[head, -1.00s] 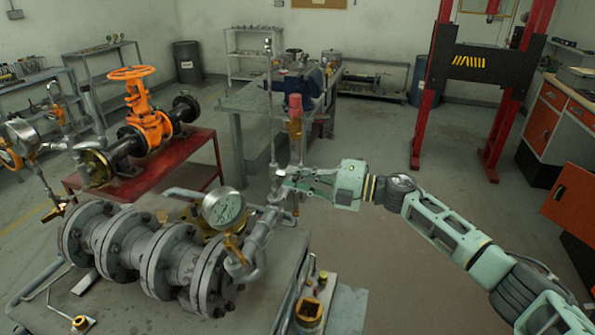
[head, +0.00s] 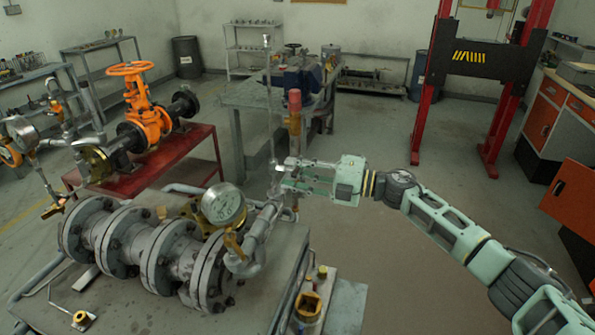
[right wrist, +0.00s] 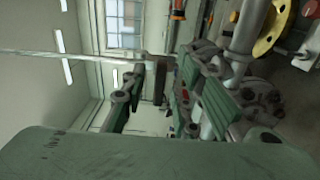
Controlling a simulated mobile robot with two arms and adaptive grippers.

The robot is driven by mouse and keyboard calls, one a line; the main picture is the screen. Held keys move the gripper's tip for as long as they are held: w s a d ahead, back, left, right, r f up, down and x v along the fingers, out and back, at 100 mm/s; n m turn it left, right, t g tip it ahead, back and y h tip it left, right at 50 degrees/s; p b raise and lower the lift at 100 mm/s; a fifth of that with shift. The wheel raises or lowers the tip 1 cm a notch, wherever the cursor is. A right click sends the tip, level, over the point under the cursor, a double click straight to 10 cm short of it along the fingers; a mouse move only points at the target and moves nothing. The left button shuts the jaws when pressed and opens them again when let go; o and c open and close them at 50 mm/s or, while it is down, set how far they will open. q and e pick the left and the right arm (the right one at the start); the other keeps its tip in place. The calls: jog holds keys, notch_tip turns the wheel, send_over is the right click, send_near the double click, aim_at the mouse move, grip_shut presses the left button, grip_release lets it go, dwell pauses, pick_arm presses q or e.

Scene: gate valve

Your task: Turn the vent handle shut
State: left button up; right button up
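My right gripper (head: 281,174) is beside the thin upright vent pipe (head: 270,110), near the pipe's lower end. Its green fingers are apart, one above the other in the head view, with a gap between them. The right wrist view also shows the fingers (right wrist: 160,100) apart, with the pale pipe (right wrist: 80,55) and a small grey fitting (right wrist: 160,72) at their tips. The vent handle is small and partly hidden by the fingertips; I cannot make out its exact angle or whether it is touched. My left gripper is not in view.
A pressure gauge (head: 223,204) and flanged grey pipework (head: 130,245) stand left of my right gripper. A red-capped brass fitting (head: 294,105) rises just behind it. An orange handwheel valve (head: 140,105) sits on a red table (head: 180,152).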

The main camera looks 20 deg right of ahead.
jog(key=shift+s+d, duration=0.1)
jog(key=v, duration=1.1)
jog(key=shift+s+d, duration=0.25)
jog(key=shift+d, duration=0.05)
